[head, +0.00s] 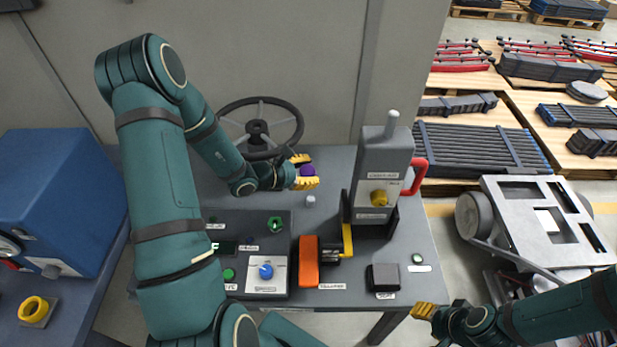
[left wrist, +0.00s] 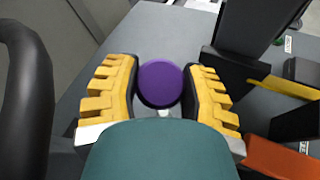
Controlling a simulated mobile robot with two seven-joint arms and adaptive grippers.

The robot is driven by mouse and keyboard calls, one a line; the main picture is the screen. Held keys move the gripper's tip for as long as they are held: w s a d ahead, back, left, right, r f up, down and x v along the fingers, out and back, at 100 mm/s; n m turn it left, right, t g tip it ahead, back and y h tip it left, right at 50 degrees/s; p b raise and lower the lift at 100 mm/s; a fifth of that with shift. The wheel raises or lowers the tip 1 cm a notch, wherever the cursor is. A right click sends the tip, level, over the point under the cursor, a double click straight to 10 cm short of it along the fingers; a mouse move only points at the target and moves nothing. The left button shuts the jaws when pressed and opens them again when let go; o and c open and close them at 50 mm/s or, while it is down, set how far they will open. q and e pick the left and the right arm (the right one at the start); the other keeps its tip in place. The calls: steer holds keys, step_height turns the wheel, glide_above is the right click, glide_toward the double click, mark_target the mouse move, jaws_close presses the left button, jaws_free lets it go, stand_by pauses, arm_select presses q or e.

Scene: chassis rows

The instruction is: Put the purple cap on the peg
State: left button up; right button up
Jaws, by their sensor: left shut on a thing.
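My left gripper (head: 304,173) has yellow ridged fingers and is shut on the purple cap (head: 307,171). In the left wrist view the round purple cap (left wrist: 160,84) sits between the two fingers (left wrist: 160,92). A short pale grey peg (head: 310,201) stands on the grey bench, just below the cap in the head view, apart from it. In the left wrist view only a small pale bit (left wrist: 165,113) shows under the cap's near edge. My right gripper (head: 425,311) is low at the right, beyond the bench's front edge; its finger opening is unclear.
A black handwheel (head: 258,128) is behind the left gripper. A tall grey unit (head: 382,165) with a yellow knob and red handle stands right of the peg. A control panel (head: 256,222) and an orange block (head: 308,262) are in front. The bench around the peg is clear.

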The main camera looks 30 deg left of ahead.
mark_target(309, 169)
arm_select(q)
steer(key=shift+r+p, duration=1.45)
steer(key=shift+r, duration=1.45)
